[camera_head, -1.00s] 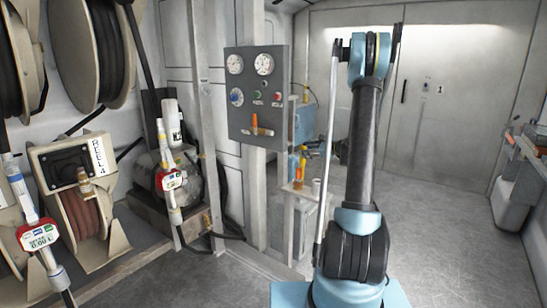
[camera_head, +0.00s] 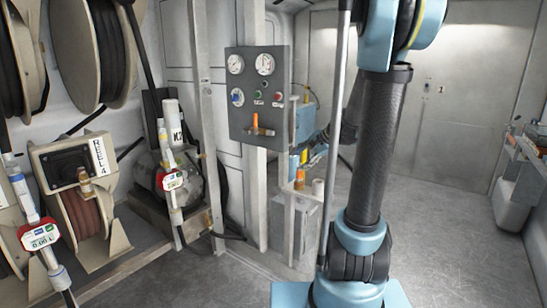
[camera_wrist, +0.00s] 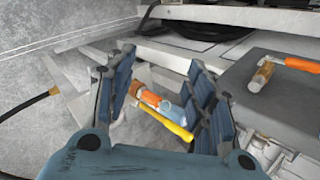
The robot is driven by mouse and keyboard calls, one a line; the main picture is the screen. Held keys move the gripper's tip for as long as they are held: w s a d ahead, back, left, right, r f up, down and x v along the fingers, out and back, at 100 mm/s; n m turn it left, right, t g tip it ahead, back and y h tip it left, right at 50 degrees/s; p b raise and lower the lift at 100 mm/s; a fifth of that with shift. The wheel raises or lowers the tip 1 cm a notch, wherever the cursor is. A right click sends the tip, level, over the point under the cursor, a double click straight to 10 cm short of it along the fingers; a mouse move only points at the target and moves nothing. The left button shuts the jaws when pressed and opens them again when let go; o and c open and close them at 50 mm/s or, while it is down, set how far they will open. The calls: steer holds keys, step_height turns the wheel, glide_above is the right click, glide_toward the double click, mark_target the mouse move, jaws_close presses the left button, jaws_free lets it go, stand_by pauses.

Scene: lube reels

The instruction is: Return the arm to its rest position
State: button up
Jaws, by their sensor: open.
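My arm stands at the right of the head view, its dark upper link rising from a blue joint and its elbow partly cut off by the top edge. My gripper (camera_wrist: 165,85) shows in the wrist view with its two blue fingers spread apart and nothing held between them.
A grey gauge panel (camera_head: 258,75) with an orange handle (camera_head: 255,120) stands left of my arm. Hose reels (camera_head: 97,50) and meter-fitted nozzles (camera_head: 172,180) line the left wall. A side bench (camera_head: 525,150) is at right. The floor (camera_head: 440,230) right of my arm is clear.

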steer(key=s+d+f+n+g+h, duration=0.1)
steer(key=s+d+f+n+h, duration=0.1)
steer(key=s, duration=0.8)
steer(key=s+d+f+n+g+h, duration=0.1)
steer(key=s+d+f+n+h, duration=0.1)
steer(key=s, duration=0.8)
steer(key=s+d+f+n+g+h, duration=0.1)
steer(key=s+f+n, duration=0.4)
steer(key=s, duration=0.6)
steer(key=shift+d+f+n+h, duration=0.25)
steer(key=shift+d+n+h, duration=0.65)
steer(key=shift+d+n, duration=0.3)
steer(key=shift+c, duration=0.5)
